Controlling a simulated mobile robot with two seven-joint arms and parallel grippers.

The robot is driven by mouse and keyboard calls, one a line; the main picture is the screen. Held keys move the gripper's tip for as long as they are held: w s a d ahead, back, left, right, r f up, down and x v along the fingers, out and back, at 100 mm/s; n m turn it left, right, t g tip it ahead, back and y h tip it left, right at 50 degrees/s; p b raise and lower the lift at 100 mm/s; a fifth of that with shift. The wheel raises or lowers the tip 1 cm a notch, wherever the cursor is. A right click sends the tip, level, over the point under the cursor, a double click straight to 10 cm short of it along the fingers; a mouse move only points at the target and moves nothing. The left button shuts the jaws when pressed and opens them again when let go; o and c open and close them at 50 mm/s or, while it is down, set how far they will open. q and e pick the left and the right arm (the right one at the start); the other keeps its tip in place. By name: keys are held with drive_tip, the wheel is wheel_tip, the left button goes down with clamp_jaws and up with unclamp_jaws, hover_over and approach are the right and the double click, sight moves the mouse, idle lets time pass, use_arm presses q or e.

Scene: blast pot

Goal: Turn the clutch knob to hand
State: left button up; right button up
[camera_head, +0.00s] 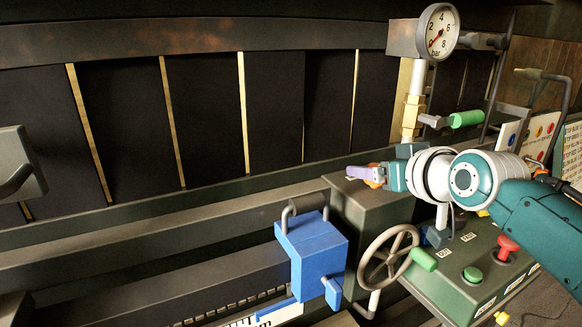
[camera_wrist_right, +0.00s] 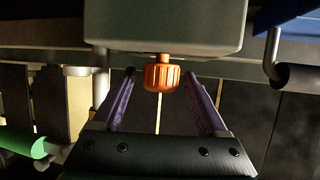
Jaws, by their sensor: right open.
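The clutch knob (camera_wrist_right: 161,75) is orange and ribbed, and sits on a short stem at the edge of a grey-green housing (camera_wrist_right: 175,25) in the right wrist view. My right gripper (camera_wrist_right: 160,82) is open, with a purple finger on each side of the knob. Gaps show between the knob and both fingers. In the head view my right gripper (camera_head: 364,174) is beside the top of the grey-green box (camera_head: 375,204); its fingers largely hide the knob there. The knob's pointer and any hand marking cannot be made out. My left gripper is not in view.
A pressure gauge (camera_head: 437,32) stands on a pipe above my right arm. A green-handled lever (camera_head: 465,119) is below it. A blue box (camera_head: 312,255), a handwheel (camera_head: 388,254) and a panel with a red button (camera_head: 508,245) and a green button (camera_head: 472,274) lie nearer.

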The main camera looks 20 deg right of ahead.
drive_tip(key=shift+c, duration=0.3)
clamp_jaws()
idle(0.4)
